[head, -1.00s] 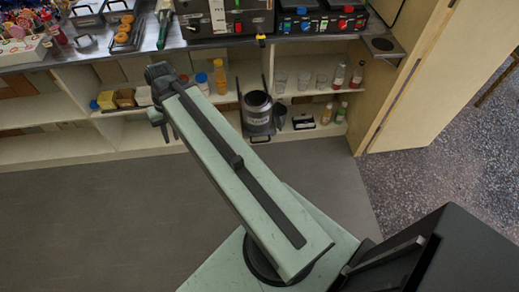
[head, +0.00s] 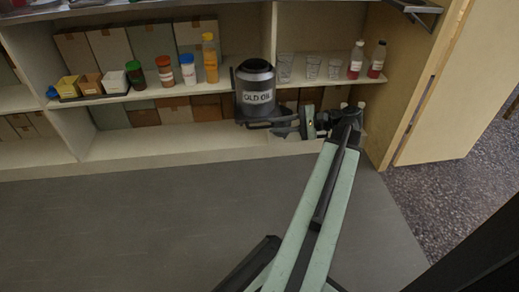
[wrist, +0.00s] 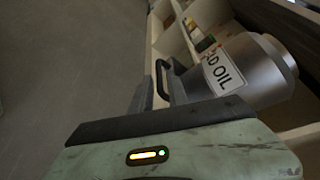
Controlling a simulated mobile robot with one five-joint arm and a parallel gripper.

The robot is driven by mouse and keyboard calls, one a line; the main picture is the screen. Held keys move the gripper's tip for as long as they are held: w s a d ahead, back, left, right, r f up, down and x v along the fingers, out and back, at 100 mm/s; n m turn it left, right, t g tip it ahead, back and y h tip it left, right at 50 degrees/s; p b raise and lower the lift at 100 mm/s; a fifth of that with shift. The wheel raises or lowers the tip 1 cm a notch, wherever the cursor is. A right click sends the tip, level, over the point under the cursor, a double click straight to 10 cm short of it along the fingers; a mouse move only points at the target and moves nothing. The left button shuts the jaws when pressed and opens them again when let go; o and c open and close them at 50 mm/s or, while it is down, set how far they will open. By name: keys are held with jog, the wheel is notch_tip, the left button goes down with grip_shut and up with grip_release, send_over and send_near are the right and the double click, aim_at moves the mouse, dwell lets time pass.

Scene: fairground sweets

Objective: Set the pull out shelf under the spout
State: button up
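A black handle (head: 268,124) sticks out at the front of the shelf. The can (wrist: 240,68) and the handle (wrist: 161,78) also show in the wrist view. My gripper (head: 308,123) is low, at the right end of the handle. In the wrist view the two dark fingers (wrist: 160,92) lie either side of the handle bar; whether they press on it is unclear. No spout is in view now.
Jars and bottles (head: 188,72), small boxes (head: 90,84) and clear cups (head: 312,68) line the upper cabinet shelf around the can. An open wooden door (head: 432,90) stands at the right.

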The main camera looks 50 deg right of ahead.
aim_at(266, 127)
jog(key=shift+t, duration=0.3)
jog(key=b+x, duration=0.1)
jog(key=x, duration=0.2)
jog(key=f+b+x, duration=0.1)
jog(key=x, duration=0.2)
jog(key=shift+w+d, duration=0.1)
jog(key=shift+d, duration=0.05)
grip_shut()
dwell(1.3)
